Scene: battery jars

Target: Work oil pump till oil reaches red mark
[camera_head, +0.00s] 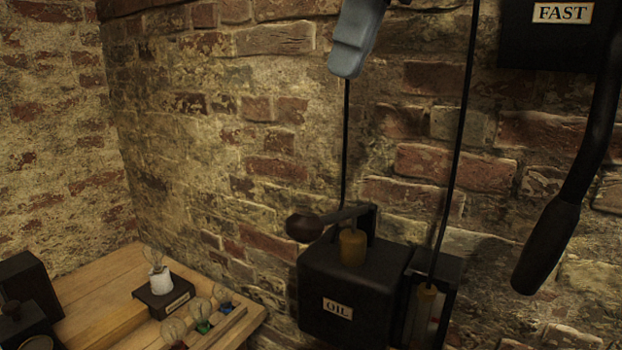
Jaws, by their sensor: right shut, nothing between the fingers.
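The oil pump (350,285) is a black box on the brick wall with a label reading OIL. A dark lever with a rounded knob (305,228) points left from its top, beside a brass-coloured cylinder (352,248). To its right is a narrow black-framed gauge (428,312) with a pale strip and a hint of red low down. The oil level cannot be made out. My right gripper (346,72), blue-grey, is shut and empty at the top, well above the pump lever and apart from it. My left gripper is not in view.
Thin black pipes (460,140) run down the wall to the pump and gauge. A large dark lever (548,243) hangs at right below a FAST sign (562,13). A wooden table (105,285) at lower left bears a bulb on a base (163,298) and several smaller bulbs.

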